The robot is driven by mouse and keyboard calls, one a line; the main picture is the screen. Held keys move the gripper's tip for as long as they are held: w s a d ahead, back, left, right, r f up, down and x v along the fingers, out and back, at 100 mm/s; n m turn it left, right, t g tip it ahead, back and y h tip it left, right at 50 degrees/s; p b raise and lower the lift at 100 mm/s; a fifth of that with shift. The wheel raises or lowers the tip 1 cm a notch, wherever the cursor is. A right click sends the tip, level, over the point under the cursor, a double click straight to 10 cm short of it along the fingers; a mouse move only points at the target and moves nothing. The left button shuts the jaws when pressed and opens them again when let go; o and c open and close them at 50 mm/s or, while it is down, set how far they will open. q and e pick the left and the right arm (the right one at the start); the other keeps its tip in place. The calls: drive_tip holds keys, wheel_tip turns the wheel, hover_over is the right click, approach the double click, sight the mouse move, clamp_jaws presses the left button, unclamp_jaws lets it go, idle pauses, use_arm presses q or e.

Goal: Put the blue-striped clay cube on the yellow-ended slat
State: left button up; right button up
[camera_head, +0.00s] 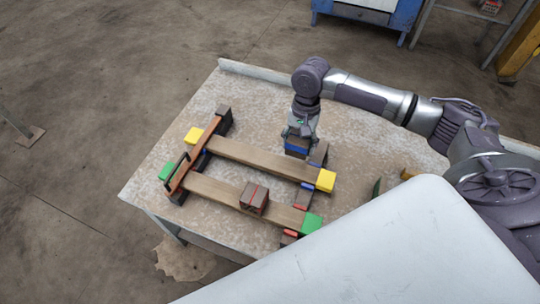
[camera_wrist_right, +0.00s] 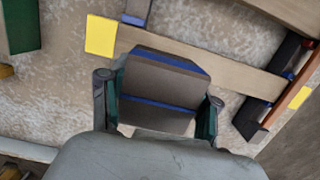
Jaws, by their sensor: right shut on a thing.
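The blue-striped clay cube (camera_head: 296,147) is dark brown with blue bands. My right gripper (camera_head: 300,134) comes down from above and is shut on it. In the right wrist view the cube (camera_wrist_right: 158,82) sits between the two fingers (camera_wrist_right: 160,108). The yellow-ended slat (camera_head: 260,160) is a brown plank with a yellow block at each end. The cube appears at the slat's far side, right of its middle; its exact height is unclear. In the right wrist view the cube covers part of the slat (camera_wrist_right: 235,72). My left gripper is not in view.
A green-ended slat (camera_head: 215,193) lies nearer, with a red-striped cube (camera_head: 254,198) on it. The speckled table (camera_head: 160,160) is bare at the back. A pale panel (camera_head: 400,245) hides the front right.

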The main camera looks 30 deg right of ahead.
hover_over(273, 164)
drive_tip(key=f, duration=0.4)
drive_tip(key=shift+w+d, duration=0.2)
drive_tip(key=shift+d, duration=0.05)
drive_tip(key=shift+f+b, duration=0.4)
drive_tip(key=shift+f, duration=1.6)
drive_tip(key=o, duration=1.2)
drive_tip(key=shift+f, duration=0.15)
drive_tip(key=shift+c, duration=0.2)
wheel_tip(273, 164, up, 12)
drive_tip(key=w+d, duration=0.1)
drive_tip(key=shift+d+p, duration=0.15)
drive_tip(key=shift+p, duration=0.25)
drive_tip(key=shift+w, duration=0.1)
